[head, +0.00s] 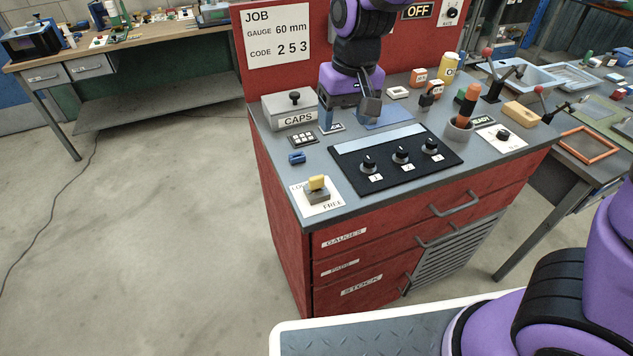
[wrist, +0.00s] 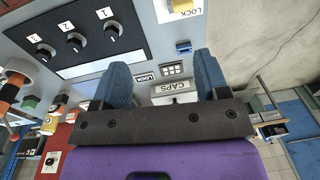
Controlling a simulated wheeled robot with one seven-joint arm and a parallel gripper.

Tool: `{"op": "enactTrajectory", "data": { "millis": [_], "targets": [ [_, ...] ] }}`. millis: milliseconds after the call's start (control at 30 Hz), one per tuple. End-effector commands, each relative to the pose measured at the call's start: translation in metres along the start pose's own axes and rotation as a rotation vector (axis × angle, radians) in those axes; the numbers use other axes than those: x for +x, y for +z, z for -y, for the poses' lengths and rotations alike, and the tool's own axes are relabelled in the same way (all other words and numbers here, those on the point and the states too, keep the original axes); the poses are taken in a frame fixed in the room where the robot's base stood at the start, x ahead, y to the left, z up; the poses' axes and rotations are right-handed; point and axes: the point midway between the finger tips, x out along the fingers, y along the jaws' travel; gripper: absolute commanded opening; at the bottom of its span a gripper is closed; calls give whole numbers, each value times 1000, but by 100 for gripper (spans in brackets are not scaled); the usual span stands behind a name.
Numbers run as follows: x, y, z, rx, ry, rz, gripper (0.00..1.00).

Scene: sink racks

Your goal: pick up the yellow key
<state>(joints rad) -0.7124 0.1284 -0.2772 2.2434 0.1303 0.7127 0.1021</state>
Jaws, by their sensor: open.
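The yellow key (head: 317,182) stands in a grey lock block (head: 316,195) on a white LOCK/FREE card (head: 331,203), at the front left corner of the red cabinet's top. In the wrist view the yellow key (wrist: 182,6) shows at the top edge, partly cut off. My gripper (head: 348,114) is open and empty, fingers pointing down, over the back of the top near the CAPS box. It is behind the key and to its right, well apart from it. Its two blue-grey fingers (wrist: 162,82) show in the wrist view.
A CAPS box (head: 289,109), a keypad (head: 303,139) and a small blue piece (head: 297,157) lie left of my gripper. A black panel with three knobs (head: 397,160) fills the middle. A cup with an orange-handled tool (head: 460,130) stands to the right.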

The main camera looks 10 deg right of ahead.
Motion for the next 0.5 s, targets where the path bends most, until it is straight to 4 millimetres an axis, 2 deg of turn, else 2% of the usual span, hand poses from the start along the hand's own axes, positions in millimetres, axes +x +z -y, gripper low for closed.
{"op": "enactTrajectory", "data": {
  "millis": [33,200,500],
  "targets": [
    [15,-4,12,-16,14,20,68],
    [47,-14,34,-42,47,48,68],
    [77,-15,42,-49,62,60,68]
  ]
}}
